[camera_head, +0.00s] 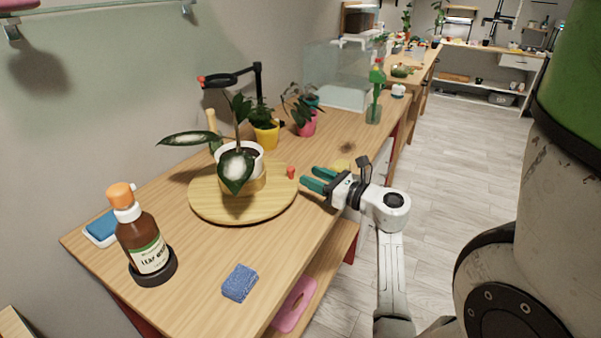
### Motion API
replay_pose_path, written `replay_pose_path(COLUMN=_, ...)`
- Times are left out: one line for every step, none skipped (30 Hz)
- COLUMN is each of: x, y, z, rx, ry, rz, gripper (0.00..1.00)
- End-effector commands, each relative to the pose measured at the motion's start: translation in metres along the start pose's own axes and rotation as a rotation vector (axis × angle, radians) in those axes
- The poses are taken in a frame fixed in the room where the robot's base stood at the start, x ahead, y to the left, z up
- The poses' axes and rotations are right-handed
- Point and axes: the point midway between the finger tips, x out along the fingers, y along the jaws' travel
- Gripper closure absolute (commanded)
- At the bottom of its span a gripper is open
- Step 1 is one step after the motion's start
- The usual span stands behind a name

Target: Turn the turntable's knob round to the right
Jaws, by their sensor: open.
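The turntable (205,207) is a round wooden disc on the wooden table, with a leafy plant in a white pot (256,158) standing at its middle. A small red knob (291,172) stands up at the turntable's right edge. My gripper (308,179) is open, with green fingers pointing left toward the knob. The fingertips are just right of the knob, and no finger is seen around it. I cannot tell whether a fingertip touches it.
A brown bottle with an orange cap (142,240) stands at the front left, with a blue sponge (240,283) to its right. A yellow pot (266,135), a pink pot (307,124) and a green bottle (375,92) stand behind. The front table top is mostly clear.

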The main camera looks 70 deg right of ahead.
Motion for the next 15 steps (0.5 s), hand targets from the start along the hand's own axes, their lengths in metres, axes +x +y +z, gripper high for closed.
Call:
replay_pose_path(x=-0.008, y=0.000, z=0.000, rx=-0.001, ry=0.000, rz=-0.002, gripper=0.55)
replay_pose_path(x=-0.011, y=0.000, z=0.000, rx=-0.001, ry=0.000, rz=-0.001, gripper=0.55)
replay_pose_path(x=-0.016, y=-0.001, z=0.000, rx=0.000, ry=0.000, rz=-0.002, gripper=0.55)
replay_pose_path(x=-0.019, y=-0.001, z=0.000, rx=0.000, ry=0.000, rz=-0.002, gripper=0.55)
replay_pose_path(x=-0.021, y=-0.001, z=0.000, rx=0.000, ry=0.000, rz=-0.002, gripper=0.55)
replay_pose_path(x=-0.024, y=0.000, z=0.000, rx=-0.001, ry=-0.001, rz=-0.002, gripper=0.55)
replay_pose_path(x=-0.025, y=0.000, z=0.001, rx=-0.001, ry=-0.001, rz=-0.001, gripper=0.55)
replay_pose_path(x=-0.026, y=0.000, z=0.001, rx=-0.001, ry=-0.001, rz=0.000, gripper=0.55)
replay_pose_path(x=-0.027, y=0.000, z=0.001, rx=-0.001, ry=-0.001, rz=0.000, gripper=0.55)
replay_pose_path(x=-0.027, y=0.000, z=0.001, rx=-0.001, ry=-0.001, rz=0.000, gripper=0.55)
replay_pose_path(x=-0.027, y=0.000, z=0.001, rx=-0.001, ry=-0.001, rz=0.000, gripper=0.55)
replay_pose_path(x=-0.027, y=0.000, z=0.001, rx=-0.001, ry=-0.001, rz=0.000, gripper=0.55)
replay_pose_path(x=-0.027, y=0.000, z=0.001, rx=-0.001, ry=-0.001, rz=0.000, gripper=0.55)
replay_pose_path(x=-0.027, y=0.000, z=0.001, rx=-0.001, ry=-0.001, rz=0.000, gripper=0.55)
replay_pose_path(x=-0.027, y=0.000, z=0.001, rx=-0.001, ry=-0.001, rz=0.000, gripper=0.55)
